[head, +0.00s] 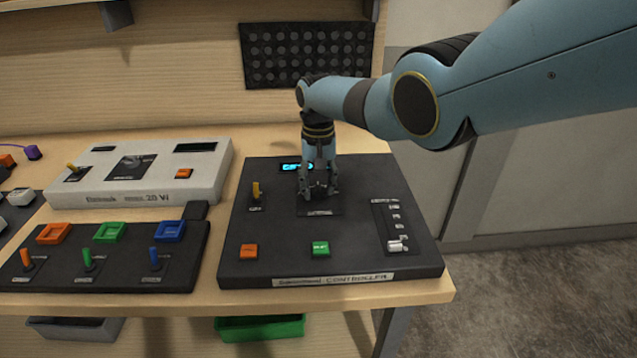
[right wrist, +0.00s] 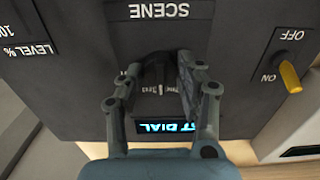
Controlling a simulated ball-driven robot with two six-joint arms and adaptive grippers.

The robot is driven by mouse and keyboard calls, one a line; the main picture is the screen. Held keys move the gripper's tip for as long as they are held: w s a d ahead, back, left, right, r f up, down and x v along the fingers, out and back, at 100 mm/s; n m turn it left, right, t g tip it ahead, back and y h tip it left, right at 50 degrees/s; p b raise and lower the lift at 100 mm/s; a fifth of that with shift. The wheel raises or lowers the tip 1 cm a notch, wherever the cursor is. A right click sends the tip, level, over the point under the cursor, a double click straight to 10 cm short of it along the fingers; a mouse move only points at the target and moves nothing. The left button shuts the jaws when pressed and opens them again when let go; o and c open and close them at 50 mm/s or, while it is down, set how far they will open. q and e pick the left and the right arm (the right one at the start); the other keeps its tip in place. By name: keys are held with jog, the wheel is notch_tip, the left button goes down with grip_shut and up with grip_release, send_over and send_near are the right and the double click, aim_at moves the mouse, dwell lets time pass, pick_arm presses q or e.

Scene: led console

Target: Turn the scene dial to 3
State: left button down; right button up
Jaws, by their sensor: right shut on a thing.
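The black controller box (head: 352,180) stands on the wooden table. Its scene dial (right wrist: 157,68) is a dark knob under the upside-down SCENE label in the right wrist view. My right gripper (head: 318,190) points down over the box, and its fingers (right wrist: 160,76) are shut on the dial from both sides. The fingers hide most of the dial in the head view, and I cannot read its setting. The lit blue display (right wrist: 177,127) is partly covered by my gripper; the part "T DIAL" shows. My left gripper is not in view.
The box also has a yellow toggle switch (head: 256,190), an orange button (head: 249,251), a green button (head: 320,248) and a level slider (head: 397,245). A white console (head: 215,170) and a dark switch panel (head: 190,260) stand to the left.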

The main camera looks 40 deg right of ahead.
aim_at(318, 186)
jog(key=m, duration=0.5)
dwell(0.5)
jog(key=o, duration=1.2)
jog(key=shift+c, duration=0.2)
notch_tip(318, 186, up, 12)
jog(key=shift+f, duration=0.1)
